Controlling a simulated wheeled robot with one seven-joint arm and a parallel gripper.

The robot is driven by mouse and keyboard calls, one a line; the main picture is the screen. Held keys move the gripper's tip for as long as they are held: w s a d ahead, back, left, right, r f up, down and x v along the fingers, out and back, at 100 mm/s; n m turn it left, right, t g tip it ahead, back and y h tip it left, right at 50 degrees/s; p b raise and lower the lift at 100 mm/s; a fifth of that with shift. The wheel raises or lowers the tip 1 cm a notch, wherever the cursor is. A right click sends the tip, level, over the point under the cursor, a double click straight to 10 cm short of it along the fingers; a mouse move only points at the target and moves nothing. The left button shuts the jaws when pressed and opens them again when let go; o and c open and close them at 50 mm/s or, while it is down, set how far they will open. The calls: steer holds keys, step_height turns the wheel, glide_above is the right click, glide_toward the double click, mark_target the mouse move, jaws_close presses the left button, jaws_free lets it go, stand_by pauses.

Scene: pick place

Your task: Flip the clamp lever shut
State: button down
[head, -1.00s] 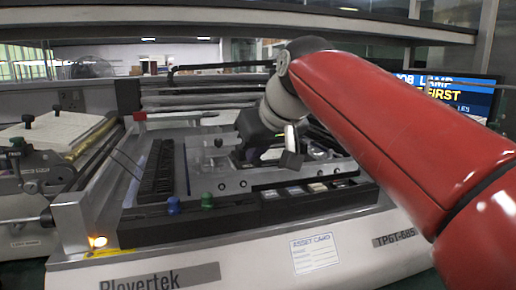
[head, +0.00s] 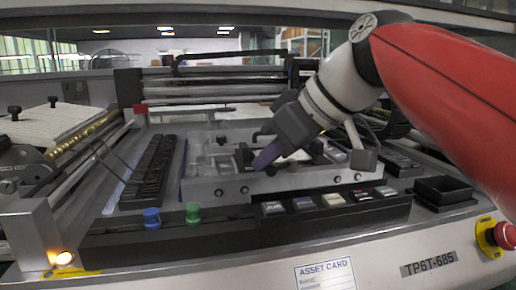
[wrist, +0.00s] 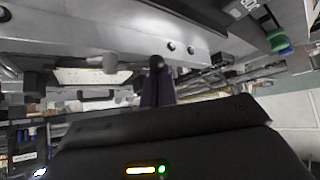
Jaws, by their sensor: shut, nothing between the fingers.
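My gripper (head: 262,160) is shut and empty, its dark purple fingers together and pointing down and left over the clear-topped fixture (head: 232,187) in the middle of the machine. In the wrist view the closed fingers (wrist: 157,88) reach up to a small dark round knob (wrist: 156,62) beside the fixture's metal edge; whether they touch it I cannot tell. This knob may be the end of the clamp lever, but its arm and position are not clear. In the head view my gripper and wrist cover part of the fixture.
A blue knob (head: 152,217) and a green knob (head: 193,213) stand at the front left. A row of coloured buttons lies to their right. An empty black tray (head: 443,193) and a red emergency stop (head: 497,236) are at the right. A dark rail (head: 152,172) runs left of the fixture.

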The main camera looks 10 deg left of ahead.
steer(key=n+g, duration=0.1)
steer(key=d+n+g, duration=0.1)
steer(key=shift+s+r+n+p, duration=0.1)
steer(key=shift+s+n+p, duration=0.25)
steer(key=shift+n+p, duration=0.05)
steer(key=shift+s+d, duration=0.3)
steer(key=shift+d, duration=1.45)
steer(key=shift+w+d, duration=0.15)
steer(key=shift+d, duration=0.05)
